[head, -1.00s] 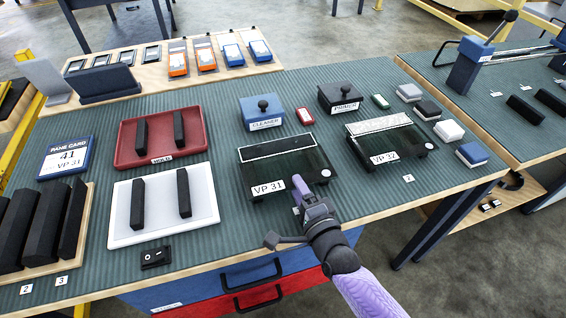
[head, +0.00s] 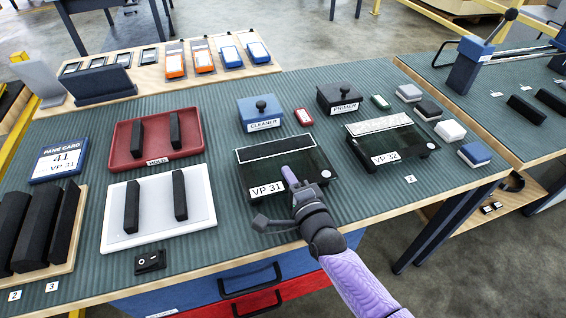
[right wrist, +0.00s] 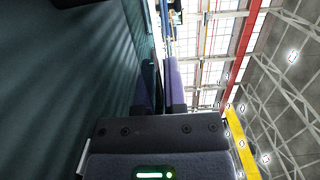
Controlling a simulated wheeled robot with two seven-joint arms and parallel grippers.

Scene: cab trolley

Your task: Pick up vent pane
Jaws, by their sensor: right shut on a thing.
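My left gripper is not in view.
The pane card (head: 58,160) reads 41, VP 31. A red HOLD tray (head: 124,152) and a white tray (head: 203,214) with dark bars lie left. The cleaner box (head: 259,112) and primer box (head: 340,97) stand behind the panes. Small blocks (head: 450,130) lie right.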

